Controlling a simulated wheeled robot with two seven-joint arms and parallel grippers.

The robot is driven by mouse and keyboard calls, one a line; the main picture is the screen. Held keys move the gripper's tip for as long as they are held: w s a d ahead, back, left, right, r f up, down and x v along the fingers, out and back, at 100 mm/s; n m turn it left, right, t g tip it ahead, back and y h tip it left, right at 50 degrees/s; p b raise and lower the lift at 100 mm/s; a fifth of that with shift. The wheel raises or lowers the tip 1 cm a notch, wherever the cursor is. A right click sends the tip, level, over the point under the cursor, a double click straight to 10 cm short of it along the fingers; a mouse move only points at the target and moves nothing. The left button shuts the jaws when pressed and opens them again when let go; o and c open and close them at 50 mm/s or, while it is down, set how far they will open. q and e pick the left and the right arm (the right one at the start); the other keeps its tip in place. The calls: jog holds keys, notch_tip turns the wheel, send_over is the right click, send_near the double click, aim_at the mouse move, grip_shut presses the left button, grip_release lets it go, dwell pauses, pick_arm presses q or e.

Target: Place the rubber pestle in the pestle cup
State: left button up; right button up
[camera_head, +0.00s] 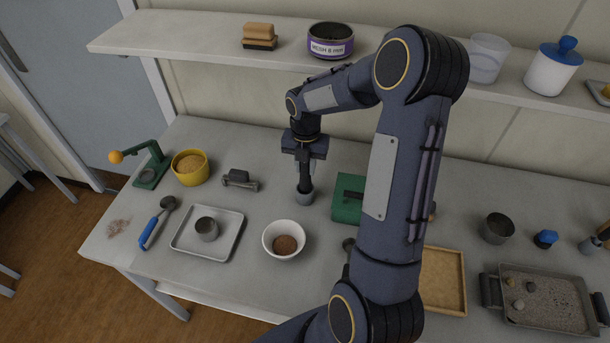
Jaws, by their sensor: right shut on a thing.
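My right gripper (304,158) points down over the back middle of the table and is shut on the dark rubber pestle (305,181). The pestle is upright. Its lower end is at the mouth of a small grey cup (305,198), which looks like the pestle cup. The cup stands on the table directly below the gripper. How deep the pestle sits in the cup cannot be told from here. My left gripper is not in view.
A green box (347,208) stands close right of the cup, partly behind my arm. A white bowl (284,240) of brown soil is in front. A grey metal tool (240,180) and yellow tub (190,168) lie left. A shelf (215,40) runs above the table's back.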

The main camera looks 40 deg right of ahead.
aim_at(305, 178)
jog(key=shift+f+b, duration=1.65)
jog(key=shift+f, duration=0.75)
jog(key=shift+f, duration=0.1)
jog(key=shift+f, duration=0.15)
jog(key=o, duration=1)
